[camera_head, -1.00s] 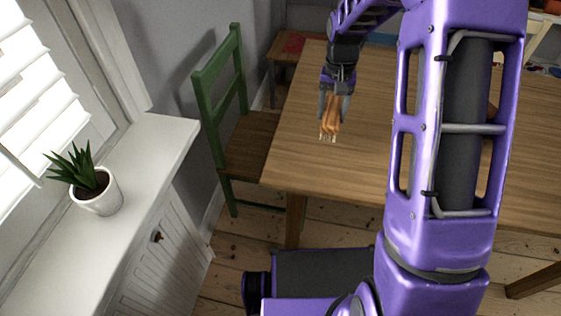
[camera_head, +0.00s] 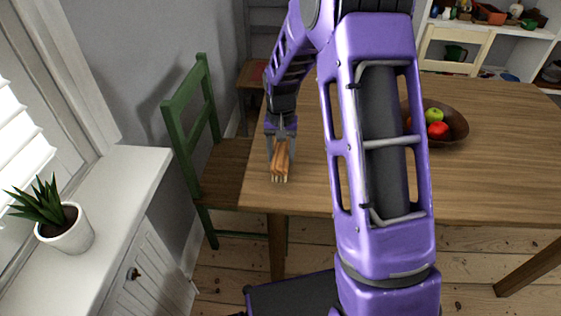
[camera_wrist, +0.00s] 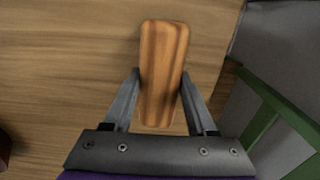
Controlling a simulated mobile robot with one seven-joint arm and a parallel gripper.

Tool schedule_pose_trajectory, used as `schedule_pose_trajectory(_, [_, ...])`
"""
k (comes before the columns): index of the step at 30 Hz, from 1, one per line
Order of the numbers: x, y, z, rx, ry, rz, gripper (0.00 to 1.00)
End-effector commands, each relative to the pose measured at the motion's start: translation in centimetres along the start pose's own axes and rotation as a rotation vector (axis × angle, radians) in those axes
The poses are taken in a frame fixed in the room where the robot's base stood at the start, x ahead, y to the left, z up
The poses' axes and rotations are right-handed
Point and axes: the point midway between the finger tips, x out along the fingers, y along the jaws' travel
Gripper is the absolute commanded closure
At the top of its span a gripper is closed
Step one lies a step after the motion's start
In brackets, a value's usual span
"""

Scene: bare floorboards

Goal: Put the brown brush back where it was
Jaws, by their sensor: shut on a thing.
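The brown brush (camera_head: 281,160) has an orange-brown wooden back and pale bristles pointing toward the bottom of the head view. My gripper (camera_head: 280,150) is shut on it, over the left end of the wooden table (camera_head: 470,190). In the wrist view the brush (camera_wrist: 162,70) sits between the two fingers of my gripper (camera_wrist: 158,95), with its wooden back facing the camera. The table top (camera_wrist: 70,60) lies behind it. I cannot tell whether the bristles touch the table.
A green chair (camera_head: 178,125) stands at the table's left end, close to my gripper. A brown bowl (camera_head: 455,130) with several fruits is on the table to the right. A potted plant (camera_head: 68,230) stands on the white windowsill at left. The table's front middle is clear.

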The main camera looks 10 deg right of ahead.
Motion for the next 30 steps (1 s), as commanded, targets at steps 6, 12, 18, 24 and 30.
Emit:
schedule_pose_trajectory(6, [2.4,0.0,0.0,0.0,0.001,-0.001,0.95])
schedule_pose_trajectory(12, [2.4,0.0,0.0,0.0,0.001,-0.001,0.95])
schedule_pose_trajectory(18, [2.6,0.0,0.0,0.0,0.0,0.0,0.29])
schedule_pose_trajectory(24, [2.6,0.0,0.0,0.0,0.0,0.0,0.13])
schedule_pose_trajectory(30, [2.4,0.0,0.0,0.0,0.0,-0.001,0.13])
